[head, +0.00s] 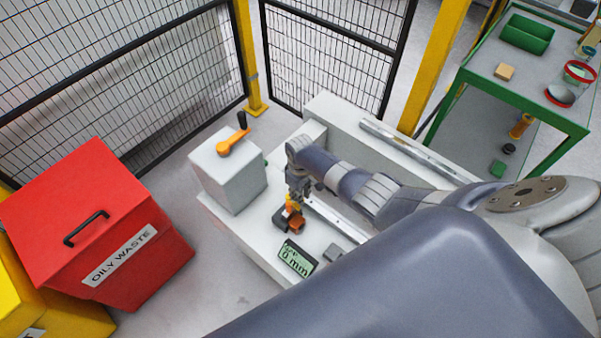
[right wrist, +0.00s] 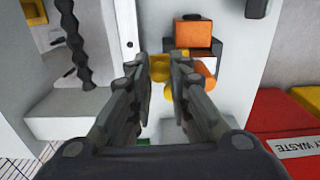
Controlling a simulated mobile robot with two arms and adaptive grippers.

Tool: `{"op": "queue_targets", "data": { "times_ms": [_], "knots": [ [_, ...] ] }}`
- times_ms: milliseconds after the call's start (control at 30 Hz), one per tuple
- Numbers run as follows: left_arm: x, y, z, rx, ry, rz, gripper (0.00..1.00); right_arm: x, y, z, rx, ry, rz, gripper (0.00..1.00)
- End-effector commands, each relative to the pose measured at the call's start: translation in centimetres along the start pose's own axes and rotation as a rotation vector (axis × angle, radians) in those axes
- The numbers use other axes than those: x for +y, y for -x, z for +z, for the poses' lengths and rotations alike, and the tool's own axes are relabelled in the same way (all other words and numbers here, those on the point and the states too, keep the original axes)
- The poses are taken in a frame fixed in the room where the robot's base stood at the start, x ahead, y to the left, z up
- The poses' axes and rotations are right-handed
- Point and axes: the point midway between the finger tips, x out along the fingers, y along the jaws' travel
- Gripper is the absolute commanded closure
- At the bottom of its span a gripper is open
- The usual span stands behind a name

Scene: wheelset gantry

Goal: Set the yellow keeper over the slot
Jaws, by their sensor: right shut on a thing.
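My right gripper (head: 293,194) reaches down over the pale bench from the right in the head view. In the right wrist view its fingers (right wrist: 163,70) are closed on a small yellow piece, the yellow keeper (right wrist: 160,68), mostly hidden by the fingers. An orange block (head: 297,224) with dark parts around it sits just below and beside the gripper; it also shows in the right wrist view (right wrist: 193,36). I cannot make out the slot, nor tell whether the keeper touches anything below it. My left gripper is not in view.
A white box with an orange handle (head: 233,142) stands left of the gripper. A readout showing "0 mm" (head: 298,258) lies in front. A long rail (head: 420,150) runs along the back. A red oily waste bin (head: 95,220) is at left, a green-framed table (head: 525,95) at far right.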

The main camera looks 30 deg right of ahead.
Motion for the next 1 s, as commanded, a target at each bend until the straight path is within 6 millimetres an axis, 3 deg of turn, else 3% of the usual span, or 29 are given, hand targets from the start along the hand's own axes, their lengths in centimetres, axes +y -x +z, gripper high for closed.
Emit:
{"op": "queue_targets", "data": {
  "times_ms": [600,633,700,1000],
  "knots": [
    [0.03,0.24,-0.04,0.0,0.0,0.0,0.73,-0.18,0.02,0.01,0.001,-0.039,-0.001,1.0],
    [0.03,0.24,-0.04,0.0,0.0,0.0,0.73,-0.18,0.02,0.01,0.001,-0.039,-0.001,0.75],
    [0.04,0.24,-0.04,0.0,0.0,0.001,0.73,-0.18,0.02,0.01,0.001,-0.039,-0.001,0.62],
    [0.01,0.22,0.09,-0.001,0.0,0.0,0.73,-0.17,0.0,0.02,0.0,-0.036,0.0,0.62]
  ]
}}
